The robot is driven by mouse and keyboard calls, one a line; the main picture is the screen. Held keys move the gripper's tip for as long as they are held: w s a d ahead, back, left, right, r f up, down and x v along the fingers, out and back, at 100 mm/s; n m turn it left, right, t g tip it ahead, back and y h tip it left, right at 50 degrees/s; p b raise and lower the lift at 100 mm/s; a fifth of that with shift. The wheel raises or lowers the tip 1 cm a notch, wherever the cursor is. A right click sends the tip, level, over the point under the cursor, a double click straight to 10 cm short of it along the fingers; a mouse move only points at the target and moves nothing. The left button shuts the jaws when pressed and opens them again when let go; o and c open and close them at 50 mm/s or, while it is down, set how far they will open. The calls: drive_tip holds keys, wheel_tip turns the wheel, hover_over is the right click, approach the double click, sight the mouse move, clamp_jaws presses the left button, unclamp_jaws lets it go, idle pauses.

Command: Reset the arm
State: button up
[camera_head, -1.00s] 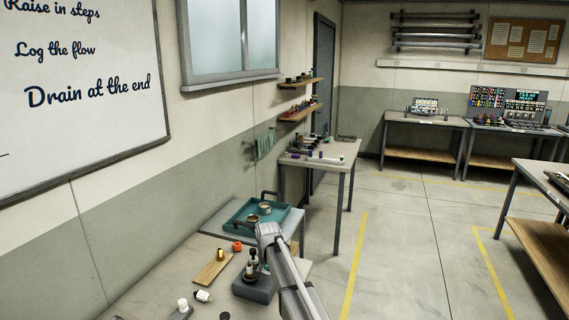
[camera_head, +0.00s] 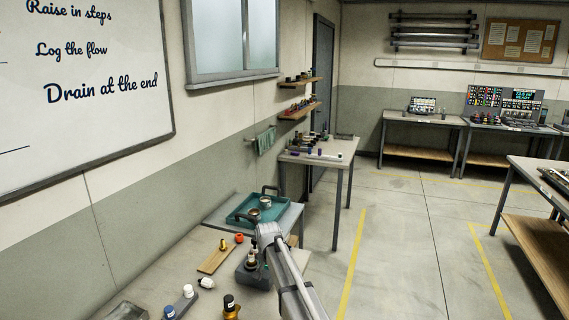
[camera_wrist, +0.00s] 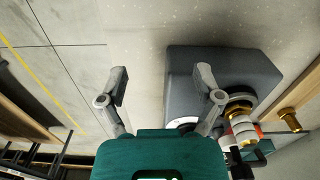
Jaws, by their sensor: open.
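My arm reaches over the near bench (camera_head: 165,270) in the head view, and the arm itself hides my gripper there. In the wrist view my gripper (camera_wrist: 162,80) is open, its two fingers wide apart with nothing between them. A dark grey block (camera_wrist: 180,70) lies beyond the fingers. A white and brass fitting (camera_wrist: 242,125) shows just right of the right finger; I cannot tell whether they touch. In the head view the grey block (camera_head: 255,277) with a fitting on it is beside my arm, partly hidden.
A wooden board (camera_head: 214,260) with a brass piece, an orange ring (camera_head: 239,238), a white fitting (camera_head: 206,283) and small bottles (camera_head: 230,306) are on the bench. A teal tray (camera_head: 240,215) lies behind. The floor (camera_head: 400,260) to the right is clear.

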drive_tip(key=shift+s, duration=0.2)
drive_tip(key=s+d+n, duration=0.3)
drive_tip(key=s+d, duration=1.9)
drive_tip(key=s, duration=0.4)
drive_tip(key=shift+d, duration=0.25)
